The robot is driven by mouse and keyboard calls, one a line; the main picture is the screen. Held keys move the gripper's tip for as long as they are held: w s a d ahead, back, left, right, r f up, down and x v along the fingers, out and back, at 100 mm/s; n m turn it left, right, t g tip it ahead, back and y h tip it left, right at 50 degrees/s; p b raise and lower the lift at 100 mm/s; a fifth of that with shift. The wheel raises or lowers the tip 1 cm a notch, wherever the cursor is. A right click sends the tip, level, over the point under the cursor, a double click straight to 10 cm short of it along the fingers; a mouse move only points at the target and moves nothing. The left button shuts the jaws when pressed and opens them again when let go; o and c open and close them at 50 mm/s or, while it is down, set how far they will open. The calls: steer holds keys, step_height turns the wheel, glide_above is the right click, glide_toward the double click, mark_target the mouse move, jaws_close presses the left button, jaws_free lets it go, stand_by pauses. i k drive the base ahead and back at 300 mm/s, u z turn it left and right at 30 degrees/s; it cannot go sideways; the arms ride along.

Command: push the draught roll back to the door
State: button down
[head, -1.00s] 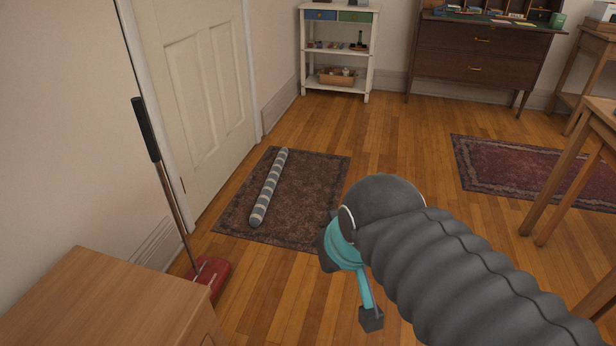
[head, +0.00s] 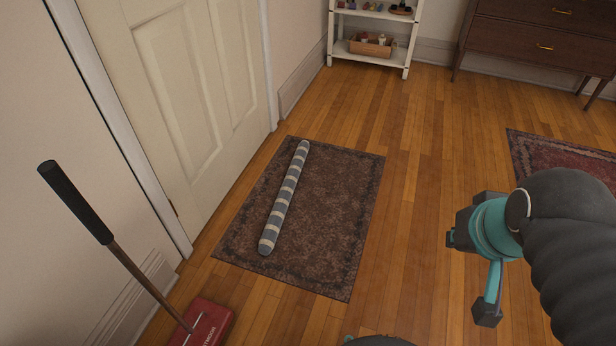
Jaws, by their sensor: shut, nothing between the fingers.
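The draught roll (head: 284,199) is a long, thin roll with grey-blue and cream stripes. It lies on the dark patterned mat (head: 335,225), near the mat's left side and roughly along the door. The closed cream door (head: 195,75) is to its left, with a strip of mat and floor between them. My gripper (head: 454,236) is at the right of the view, above the wooden floor and to the right of the mat. It is shut and empty, well apart from the roll. Its fingertips are small and partly hidden by the wrist.
A red floor sweeper (head: 205,325) with a dark-gripped handle leans at the lower left, near the door frame. A white shelf (head: 375,55) and a dark dresser (head: 545,40) stand at the back. A red rug (head: 560,175) lies at right. Wooden floor right of the mat is clear.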

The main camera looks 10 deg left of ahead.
mark_target(268, 239)
steer(key=u, duration=0.6)
steer(key=i, duration=1.25)
steer(key=u, duration=0.85)
